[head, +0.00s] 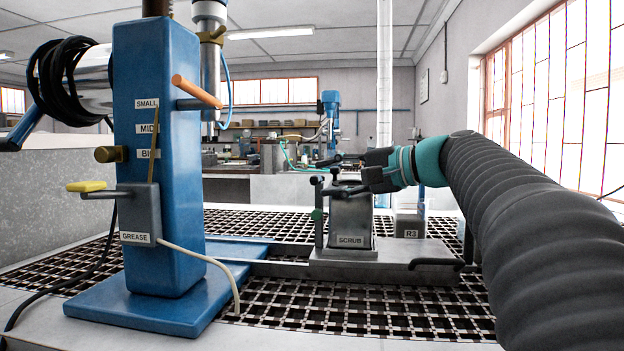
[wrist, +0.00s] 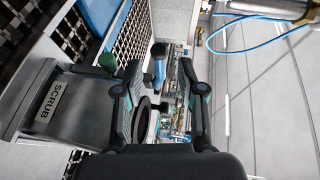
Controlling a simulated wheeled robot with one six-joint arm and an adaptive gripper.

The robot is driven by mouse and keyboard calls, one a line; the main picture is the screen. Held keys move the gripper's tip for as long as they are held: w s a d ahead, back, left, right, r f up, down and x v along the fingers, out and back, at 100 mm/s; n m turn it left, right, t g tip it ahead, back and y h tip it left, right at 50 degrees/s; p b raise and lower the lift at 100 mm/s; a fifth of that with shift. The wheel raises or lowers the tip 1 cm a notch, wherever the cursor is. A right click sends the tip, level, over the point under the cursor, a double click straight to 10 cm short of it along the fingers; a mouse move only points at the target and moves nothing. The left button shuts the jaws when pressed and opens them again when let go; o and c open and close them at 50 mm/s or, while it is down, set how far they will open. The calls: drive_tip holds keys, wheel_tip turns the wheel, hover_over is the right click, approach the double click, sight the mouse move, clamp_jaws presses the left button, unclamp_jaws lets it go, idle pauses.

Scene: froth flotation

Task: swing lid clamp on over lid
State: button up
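The grey metal cell labelled SCRUB (head: 351,222) stands upright on a grey base, and it shows sideways at the left of the wrist view (wrist: 70,105). A thin post with a green knob (head: 317,215) stands at its left side. The green knob also shows in the wrist view (wrist: 108,62), just left of one finger. My gripper (head: 324,174) is at the cell's top, its fingers apart and pointing left. In the wrist view my gripper (wrist: 160,66) has nothing visible clasped between its fingers. A dark ring (wrist: 142,117) shows partly behind one finger. I cannot clearly tell the clamp from the lid.
A blue column (head: 168,230) with SMALL, MID, BIG and GREASE labels stands at left, with a yellow-tipped lever (head: 86,186). A clear container labelled R3 (head: 410,222) stands right of the cell. A black handle (head: 436,264) sticks out at the base's right. Dark grating (head: 370,308) lies in front.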

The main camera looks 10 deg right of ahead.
sight(319, 179)
drive_tip(key=shift+x, duration=1.85)
clamp_jaws()
